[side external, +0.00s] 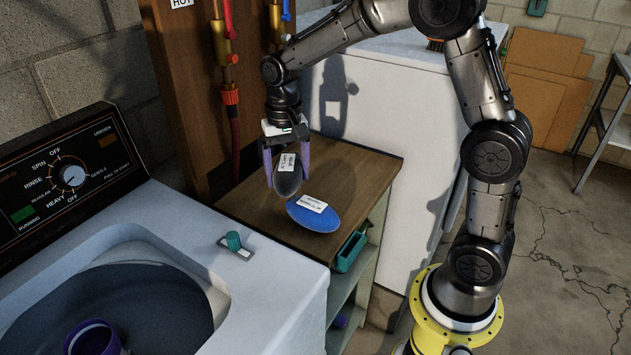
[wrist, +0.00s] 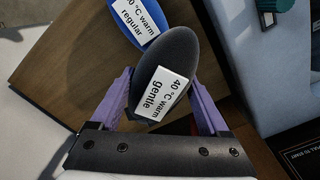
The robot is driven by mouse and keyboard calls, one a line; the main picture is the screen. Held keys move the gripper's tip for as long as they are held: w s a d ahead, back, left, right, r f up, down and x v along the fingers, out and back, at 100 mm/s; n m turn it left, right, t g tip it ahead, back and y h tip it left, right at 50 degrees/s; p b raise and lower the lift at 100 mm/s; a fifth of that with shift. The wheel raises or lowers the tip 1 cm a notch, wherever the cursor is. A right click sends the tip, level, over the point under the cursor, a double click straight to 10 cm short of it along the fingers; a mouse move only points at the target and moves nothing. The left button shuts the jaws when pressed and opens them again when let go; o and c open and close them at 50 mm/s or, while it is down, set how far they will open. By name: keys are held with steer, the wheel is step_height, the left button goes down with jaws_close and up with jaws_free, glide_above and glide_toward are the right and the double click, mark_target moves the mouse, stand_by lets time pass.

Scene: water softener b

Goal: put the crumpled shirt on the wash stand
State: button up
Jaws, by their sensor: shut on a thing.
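My gripper (side external: 287,170), with purple fingers, is shut on a dark grey oval piece (side external: 288,180) with a white label. In the wrist view the grey oval (wrist: 178,52) sits between both fingers, and its label reads "40 °C warm gentle". A blue oval (side external: 313,214) with a white label lies on the brown wooden top of a small stand (side external: 365,165). The grey oval is just behind the blue one; I cannot tell if it touches the wood. I see nothing clearly recognisable as a crumpled shirt.
A white washing machine (side external: 255,275) with an open tub stands at the left; a purple cup-like thing (side external: 92,340) is in the tub. A teal item (side external: 350,251) is on the stand's shelf. Red and blue pipes (side external: 232,130) rise behind. The stand's right side top is bare.

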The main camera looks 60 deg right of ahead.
steer(key=s+d+r+m, duration=0.3)
steer(key=s, duration=0.3)
steer(key=s+d+r+m, duration=0.3)
steer(key=s+d, duration=0.1)
steer(key=s, duration=0.2)
glide_above(315, 181)
steer(key=f, duration=0.9)
steer(key=shift+s+a, duration=0.1)
steer(key=shift+s, duration=0.25)
steer(key=shift+w+f, duration=0.2)
steer(key=shift+f, duration=0.75)
steer(key=shift+w+f, duration=0.15)
steer(key=shift+f, duration=0.8)
steer(key=shift+f, duration=0.2)
steer(key=o, duration=1.4)
steer(key=shift+r, duration=0.1)
